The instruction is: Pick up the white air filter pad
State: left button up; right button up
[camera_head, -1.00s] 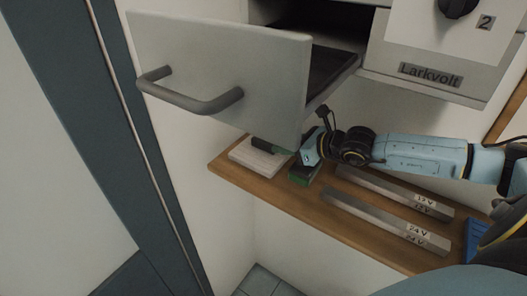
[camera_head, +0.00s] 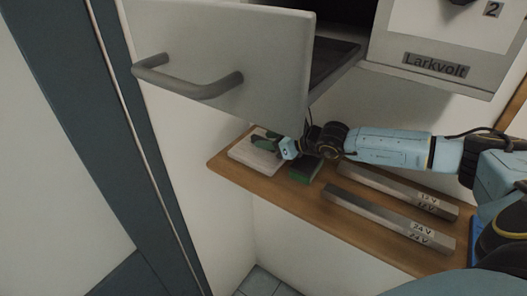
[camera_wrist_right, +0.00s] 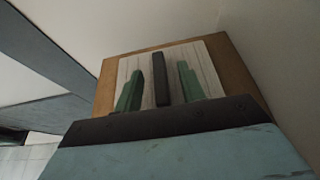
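The white air filter pad (camera_head: 254,160) lies flat at the left end of the wooden shelf; in the right wrist view (camera_wrist_right: 207,62) it is a pale, ribbed rectangle. My right gripper (camera_head: 264,143) is over the pad, partly hiding its far right part. In the wrist view its two green fingers (camera_wrist_right: 160,70) are spread apart. A dark upright bar (camera_wrist_right: 161,85) stands between them with gaps on both sides; I cannot tell whether it touches the pad. Nothing is gripped. My left gripper is not in view.
The wooden shelf (camera_head: 290,194) also holds a green block (camera_head: 304,170) beside the pad and two metal bars, one labelled 24 V (camera_head: 375,214). An open grey drawer (camera_head: 225,50) overhangs the shelf's left end. A Larkvolt cabinet (camera_head: 480,72) is above right.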

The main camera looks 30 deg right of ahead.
jog(key=shift+x, duration=1.05)
grip_shut()
